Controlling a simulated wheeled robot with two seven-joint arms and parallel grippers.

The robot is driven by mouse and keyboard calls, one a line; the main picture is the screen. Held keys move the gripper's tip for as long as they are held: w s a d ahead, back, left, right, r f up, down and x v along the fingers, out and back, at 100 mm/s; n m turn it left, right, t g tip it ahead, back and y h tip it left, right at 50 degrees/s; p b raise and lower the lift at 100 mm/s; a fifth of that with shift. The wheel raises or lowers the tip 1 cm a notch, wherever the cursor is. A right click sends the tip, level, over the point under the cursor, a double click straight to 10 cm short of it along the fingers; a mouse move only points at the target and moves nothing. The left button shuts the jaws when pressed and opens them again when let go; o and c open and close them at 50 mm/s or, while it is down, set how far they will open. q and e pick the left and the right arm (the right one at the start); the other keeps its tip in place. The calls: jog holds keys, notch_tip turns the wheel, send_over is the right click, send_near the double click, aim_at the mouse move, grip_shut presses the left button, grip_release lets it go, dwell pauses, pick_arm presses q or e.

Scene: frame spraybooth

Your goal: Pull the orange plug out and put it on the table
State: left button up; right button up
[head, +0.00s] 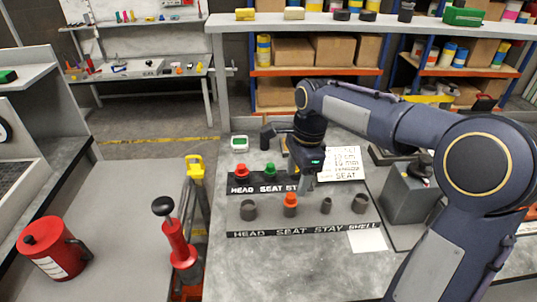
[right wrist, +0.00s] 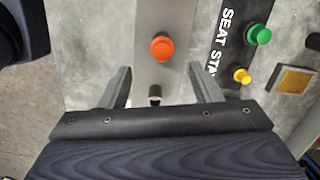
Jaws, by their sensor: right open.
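The orange plug (head: 290,198) sits in the "SEAT" position of the front strip, between grey tube stubs (head: 248,210). In the right wrist view the orange plug (right wrist: 162,46) shows from above, beyond the fingertips and roughly in line with the gap between them. My right gripper (head: 304,184) is open and empty, above and slightly right of the plug, apart from it. In the right wrist view its two fingers (right wrist: 158,76) are spread, with a small grey tube (right wrist: 155,92) showing between them. The grey table (head: 280,268) lies underneath. My left gripper is not in view.
A red plug (head: 242,171) and a green plug (head: 270,169) stand in the back strip; a yellow plug (right wrist: 241,76) shows in the wrist view. A white card (head: 367,241) lies front right. A red canister (head: 55,250) stands left. The front table is clear.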

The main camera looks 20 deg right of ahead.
aim_at(290, 194)
jog(key=shift+w+a+f, duration=0.1)
jog(key=shift+w+f, duration=0.05)
jog(key=shift+w, duration=0.15)
jog(key=f, duration=0.5)
jog(key=a+f, duration=0.1)
jog(key=f, duration=0.1)
jog(key=shift+s+f, duration=0.1)
jog(key=shift+f, duration=0.1)
jog(key=c, duration=1.2)
jog(key=shift+o, duration=0.2)
jog(key=shift+d+r, duration=0.1)
jog(key=shift+r+p, duration=0.25)
jog(key=shift+p, duration=0.05)
jog(key=shift+r, duration=0.45)
jog(key=shift+c, duration=0.2)
